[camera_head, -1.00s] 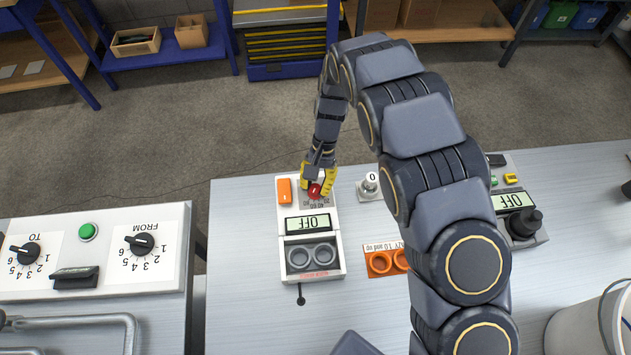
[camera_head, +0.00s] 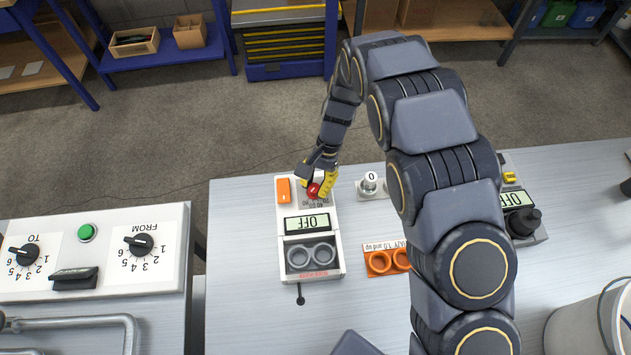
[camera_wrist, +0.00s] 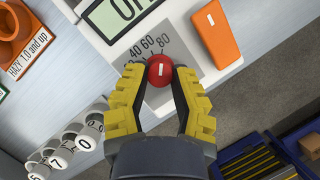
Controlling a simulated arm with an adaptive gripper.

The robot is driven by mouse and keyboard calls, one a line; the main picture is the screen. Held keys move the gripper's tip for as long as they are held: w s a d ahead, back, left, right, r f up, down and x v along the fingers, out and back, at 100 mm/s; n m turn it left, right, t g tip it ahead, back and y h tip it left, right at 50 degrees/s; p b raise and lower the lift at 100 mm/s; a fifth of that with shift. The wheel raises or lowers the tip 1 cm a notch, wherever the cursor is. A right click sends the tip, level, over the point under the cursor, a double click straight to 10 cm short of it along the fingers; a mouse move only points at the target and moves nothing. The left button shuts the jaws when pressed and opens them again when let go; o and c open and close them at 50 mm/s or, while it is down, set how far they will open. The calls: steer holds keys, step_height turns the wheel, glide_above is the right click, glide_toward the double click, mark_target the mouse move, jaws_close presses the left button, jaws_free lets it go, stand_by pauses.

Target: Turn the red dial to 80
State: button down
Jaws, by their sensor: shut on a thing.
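The red dial (camera_head: 313,190) is on the white device (camera_head: 337,235), behind its display (camera_head: 307,223), which reads OFF. My gripper (camera_head: 317,187) reaches down over it from behind. In the wrist view the round red dial (camera_wrist: 160,71) sits between my two yellow fingertips, and my gripper (camera_wrist: 158,76) is shut on its sides. The dial's short white mark points up in that view, roughly toward the 80 on the grey scale (camera_wrist: 181,47). The numbers 40, 60 and 80 are readable; the fingers and dial hide the rest.
An orange switch (camera_head: 284,190) is beside the dial. Another device with a display (camera_head: 517,199) is farther right. A panel with two black knobs (camera_head: 100,215) is at left.

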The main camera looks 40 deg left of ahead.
steer(key=c, duration=0.8)
jaws_free()
steer(key=shift+s+f, duration=0.1)
steer(key=shift+v, duration=6.05)
